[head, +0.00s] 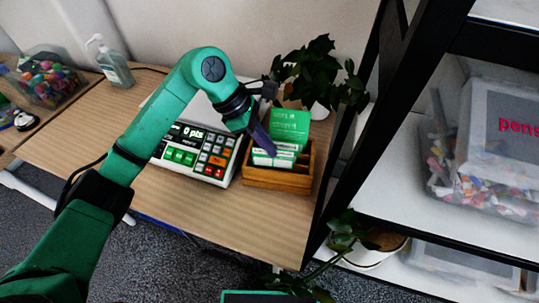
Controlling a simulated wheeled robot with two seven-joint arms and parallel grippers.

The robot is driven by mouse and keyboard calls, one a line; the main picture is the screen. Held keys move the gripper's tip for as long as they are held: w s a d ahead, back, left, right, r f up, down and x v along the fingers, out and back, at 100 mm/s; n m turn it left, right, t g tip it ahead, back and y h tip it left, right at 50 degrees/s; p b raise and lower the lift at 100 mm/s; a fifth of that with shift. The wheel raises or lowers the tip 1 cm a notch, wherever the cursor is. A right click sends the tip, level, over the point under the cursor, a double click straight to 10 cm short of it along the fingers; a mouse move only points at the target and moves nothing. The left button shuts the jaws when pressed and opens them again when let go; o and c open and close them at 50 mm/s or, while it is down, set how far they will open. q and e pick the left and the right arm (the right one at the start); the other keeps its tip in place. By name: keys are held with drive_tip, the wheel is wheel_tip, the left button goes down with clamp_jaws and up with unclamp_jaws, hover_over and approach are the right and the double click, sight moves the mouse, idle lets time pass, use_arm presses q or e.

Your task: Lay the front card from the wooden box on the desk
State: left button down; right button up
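The wooden box (277,181) stands on the desk (190,207) near its right end. It holds several cards: a green card (289,124) stands tall at the back, and white cards with green print (273,159) stand lower in front. My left gripper (267,146) reaches over the box from the left. A dark finger points down at the cards' left side and hides part of them. I cannot tell whether it touches a card or how far its fingers are apart. My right gripper is out of view.
A scale with a keypad (196,151) stands directly left of the box. A potted plant (310,75) is behind it. A black-framed shelf (352,140) rises at the right. The desk front is bare. A pump bottle (115,67) and a tub of colourful pieces (48,80) stand far left.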

use_arm(q)
wheel_tip(320, 180, up, 17)
drive_tip(key=shift+f, duration=0.15)
drive_tip(key=shift+s+d, duration=0.1)
